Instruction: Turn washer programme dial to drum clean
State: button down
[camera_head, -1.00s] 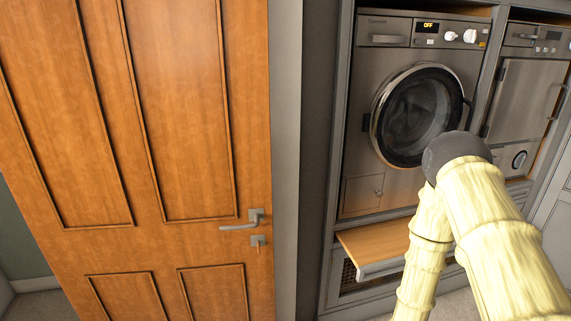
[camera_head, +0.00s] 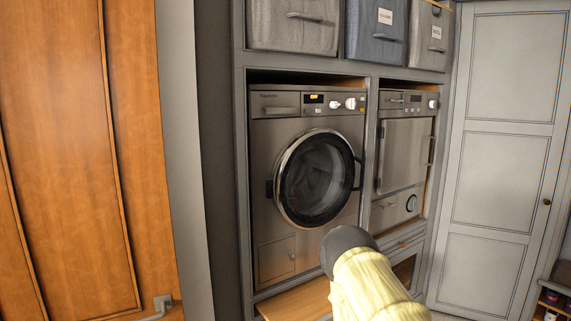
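The washer (camera_head: 271,143) is a grey front-loader with a round dark glass door (camera_head: 316,178), standing in the left bay of a grey cabinet. Its control panel holds a small lit display (camera_head: 314,98) with orange characters, too small to read now. To the right of the display are a smaller white knob (camera_head: 334,104) and a larger white knob (camera_head: 350,103). I cannot read the dial markings or tell which way a knob points. My pale yellow arm rises at the bottom, below the washer door and apart from the panel. My gripper is not in view.
A second grey machine (camera_head: 404,155) stands in the right bay. A wooden pull-out shelf (camera_head: 297,301) juts out below the washer. Fabric bins (camera_head: 292,25) sit above. A wooden door (camera_head: 75,150) is at left, and a pale panelled door (camera_head: 497,160) at right.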

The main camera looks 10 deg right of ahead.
aim_at(351, 102)
jog(key=z, duration=2.1)
jog(key=i, duration=3.75)
jog(key=u, duration=3.3)
